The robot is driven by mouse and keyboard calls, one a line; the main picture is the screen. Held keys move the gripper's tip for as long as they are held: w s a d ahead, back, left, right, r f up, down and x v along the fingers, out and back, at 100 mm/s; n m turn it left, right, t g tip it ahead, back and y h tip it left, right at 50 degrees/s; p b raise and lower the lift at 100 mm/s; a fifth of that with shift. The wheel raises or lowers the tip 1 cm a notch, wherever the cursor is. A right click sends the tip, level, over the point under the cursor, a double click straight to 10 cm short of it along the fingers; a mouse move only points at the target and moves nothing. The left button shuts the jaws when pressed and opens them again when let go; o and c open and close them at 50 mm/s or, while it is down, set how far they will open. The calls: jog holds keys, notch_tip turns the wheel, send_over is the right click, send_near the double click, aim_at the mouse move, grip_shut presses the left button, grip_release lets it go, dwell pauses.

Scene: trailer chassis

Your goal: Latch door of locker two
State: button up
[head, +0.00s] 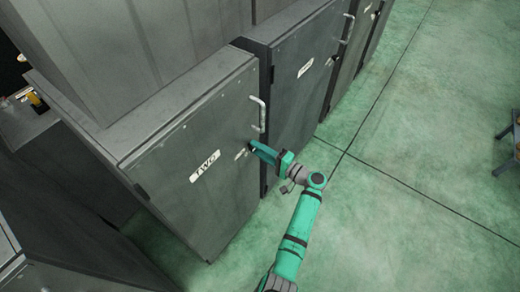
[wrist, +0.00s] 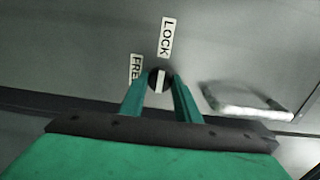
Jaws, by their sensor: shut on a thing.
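Locker two is the grey locker with a "TWO" label (head: 205,166) on its door (head: 170,190); the door looks closed in the head view. My gripper (head: 252,147) reaches the right side of the door, below the bar handle (head: 259,114). In the wrist view, my gripper (wrist: 160,84) has its green fingers on either side of a round dark latch knob (wrist: 159,74) with a pale bar, and is shut on it. The pale bar stands about upright in the picture, towards the "LOCK" label (wrist: 167,38). A partly hidden "FRE…" label (wrist: 135,67) is at its left.
The bar handle also shows beside my gripper in the wrist view (wrist: 245,98). Another grey locker (head: 303,85) stands to the right of locker two, with more beyond. The green floor (head: 420,160) in front is clear. A dark stand (head: 508,145) is at the far right.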

jog(key=shift+a, duration=0.15)
jog(key=o, duration=1)
jog(key=shift+o, duration=0.2)
jog(key=v, duration=1)
jog(key=shift+s+d, duration=0.25)
jog(key=shift+s, duration=0.05)
